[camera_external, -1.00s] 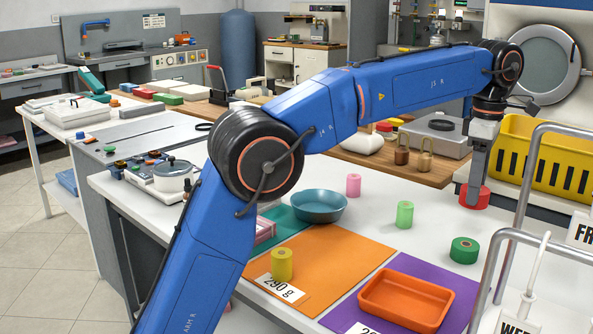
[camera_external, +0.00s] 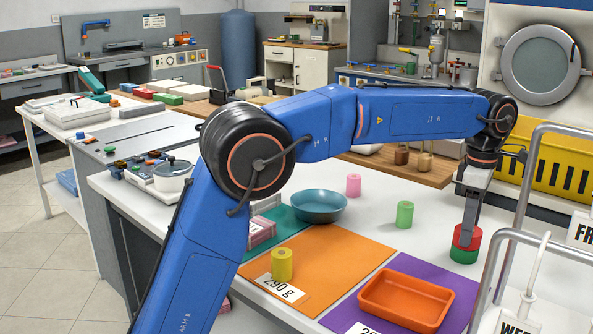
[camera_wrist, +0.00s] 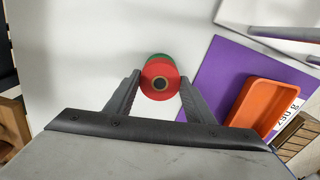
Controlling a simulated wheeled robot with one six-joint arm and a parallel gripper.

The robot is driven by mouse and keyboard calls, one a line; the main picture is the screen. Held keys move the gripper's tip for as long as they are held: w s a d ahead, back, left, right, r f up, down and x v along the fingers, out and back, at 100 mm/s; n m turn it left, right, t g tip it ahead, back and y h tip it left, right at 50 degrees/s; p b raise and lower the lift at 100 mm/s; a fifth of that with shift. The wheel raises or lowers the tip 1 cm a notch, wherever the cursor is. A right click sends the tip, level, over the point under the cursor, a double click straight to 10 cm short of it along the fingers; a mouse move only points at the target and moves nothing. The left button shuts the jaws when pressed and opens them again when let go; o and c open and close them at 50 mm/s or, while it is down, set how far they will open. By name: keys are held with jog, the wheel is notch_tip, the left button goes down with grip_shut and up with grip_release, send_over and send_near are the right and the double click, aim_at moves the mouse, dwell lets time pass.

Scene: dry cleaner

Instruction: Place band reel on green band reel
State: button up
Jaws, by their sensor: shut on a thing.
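My gripper (camera_external: 467,232) is shut on the red band reel (camera_external: 466,237) at the right of the white table. The red reel is directly above the green band reel (camera_external: 464,256) and appears to rest on it or just touch it. In the wrist view the red reel (camera_wrist: 160,80) sits between the two fingers (camera_wrist: 160,92). It covers most of the green reel (camera_wrist: 158,57), whose edge shows behind it, so the two look slightly offset or seen at an angle.
An orange tray (camera_external: 405,300) lies on a purple mat (camera_external: 358,310) to the left. A light green reel (camera_external: 404,215), a pink reel (camera_external: 353,185) and a yellow reel (camera_external: 282,264) stand farther left. A blue-green bowl (camera_external: 318,206) is behind. Metal rails (camera_external: 496,262) stand close at the right.

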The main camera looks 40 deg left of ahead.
jog(key=o, duration=1.1)
jog(key=shift+f, duration=0.1)
jog(key=shift+c, duration=0.2)
notch_tip(320, 180, up, 12)
